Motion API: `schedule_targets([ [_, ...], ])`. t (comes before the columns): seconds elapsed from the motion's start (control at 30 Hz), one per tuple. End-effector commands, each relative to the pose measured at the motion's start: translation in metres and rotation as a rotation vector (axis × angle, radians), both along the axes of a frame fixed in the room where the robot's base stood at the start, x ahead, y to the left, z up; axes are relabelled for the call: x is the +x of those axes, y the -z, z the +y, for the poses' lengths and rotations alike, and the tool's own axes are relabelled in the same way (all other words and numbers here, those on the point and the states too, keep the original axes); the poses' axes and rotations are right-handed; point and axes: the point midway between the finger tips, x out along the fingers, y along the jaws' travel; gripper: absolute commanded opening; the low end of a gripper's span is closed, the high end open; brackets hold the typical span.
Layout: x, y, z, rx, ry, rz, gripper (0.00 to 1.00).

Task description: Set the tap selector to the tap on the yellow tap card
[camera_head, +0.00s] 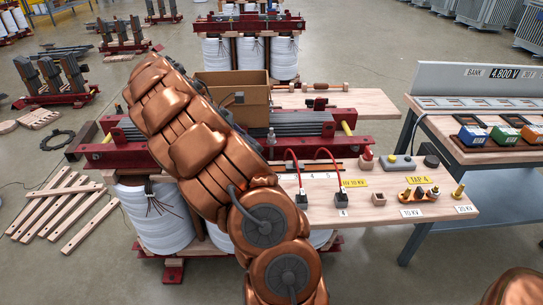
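The yellow tap card (417,191) reads TAP 4 and lies on the right part of a wooden board (385,215). I cannot clearly pick out the tap selector; it may be hidden behind my copper arm, which crosses the middle of the transformer. My gripper cannot be made out; the far end of my arm points up and left.
A red knob (366,160), a grey box with a yellow button (398,162) and a brass post (458,190) stand on the board. A cardboard box (232,92) is behind my arm. A workbench (425,112) stands at right; wooden slats (75,205) lie at left.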

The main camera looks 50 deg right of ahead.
Motion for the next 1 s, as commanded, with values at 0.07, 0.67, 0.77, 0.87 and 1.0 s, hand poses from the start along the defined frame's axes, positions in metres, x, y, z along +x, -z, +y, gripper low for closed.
schedule_targets([
  [0.07,-0.005,0.006,-0.003,0.0,0.001,0.002,0.0],
  [0.67,-0.063,0.07,-0.049,0.0,0.006,0.0,0.0],
  [0.77,-0.073,0.068,-0.056,-0.001,0.006,-0.001,0.0],
  [0.87,-0.079,0.068,-0.062,-0.001,0.004,0.0,0.0],
  [1.0,-0.084,0.067,-0.066,0.0,0.003,-0.002,0.0],
])
